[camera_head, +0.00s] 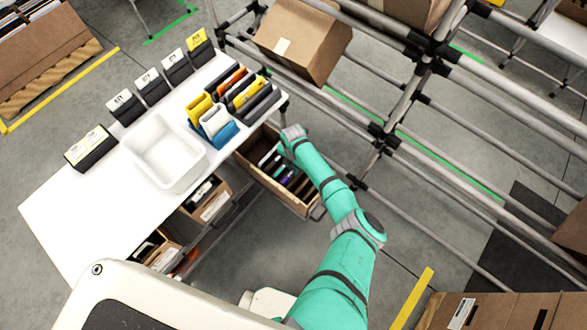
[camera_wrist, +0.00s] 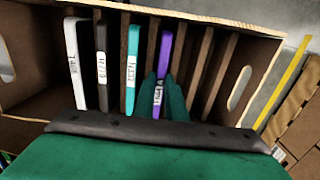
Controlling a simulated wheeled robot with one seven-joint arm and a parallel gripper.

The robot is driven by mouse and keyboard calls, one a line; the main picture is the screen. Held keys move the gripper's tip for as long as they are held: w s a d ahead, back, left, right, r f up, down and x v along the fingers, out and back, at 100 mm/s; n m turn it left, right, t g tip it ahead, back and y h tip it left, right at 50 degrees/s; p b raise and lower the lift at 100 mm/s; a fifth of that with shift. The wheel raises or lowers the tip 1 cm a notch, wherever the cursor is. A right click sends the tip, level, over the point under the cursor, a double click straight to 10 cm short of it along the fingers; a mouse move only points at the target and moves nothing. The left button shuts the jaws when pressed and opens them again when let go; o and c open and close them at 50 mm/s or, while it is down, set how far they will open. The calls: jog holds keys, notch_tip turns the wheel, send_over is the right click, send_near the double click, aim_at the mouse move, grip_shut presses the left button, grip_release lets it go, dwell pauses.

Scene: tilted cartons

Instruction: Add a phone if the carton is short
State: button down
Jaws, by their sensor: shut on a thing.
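An open brown carton (camera_head: 297,204) with upright dividers sits tilted below the table's right end; its left wall (camera_wrist: 30,70) fills the left of the wrist view. In it, from left, stand a white phone (camera_wrist: 72,50), a black phone (camera_wrist: 102,65), a teal phone (camera_wrist: 132,68) and a purple phone (camera_wrist: 165,48), each with a label. The slots right of the purple phone look empty. My gripper (camera_wrist: 163,85), also in the head view (camera_head: 288,143), is shut on the purple phone, which stands among the dividers. The phone's lower end is hidden.
A white table (camera_head: 70,205) bears an empty white tray (camera_head: 135,150), labelled black holders (camera_head: 125,106) and coloured phones in a rack (camera_head: 215,122). Two more cartons (camera_head: 205,203) (camera_head: 160,252) sit under its front edge. A pipe rack (camera_head: 385,130) with a closed carton (camera_head: 303,42) stands close right.

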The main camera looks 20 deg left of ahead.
jog(key=c, duration=1.7)
grip_release()
notch_tip(320, 180, up, 11)
jog(key=shift+f, duration=0.1)
jog(key=shift+r, duration=3.55)
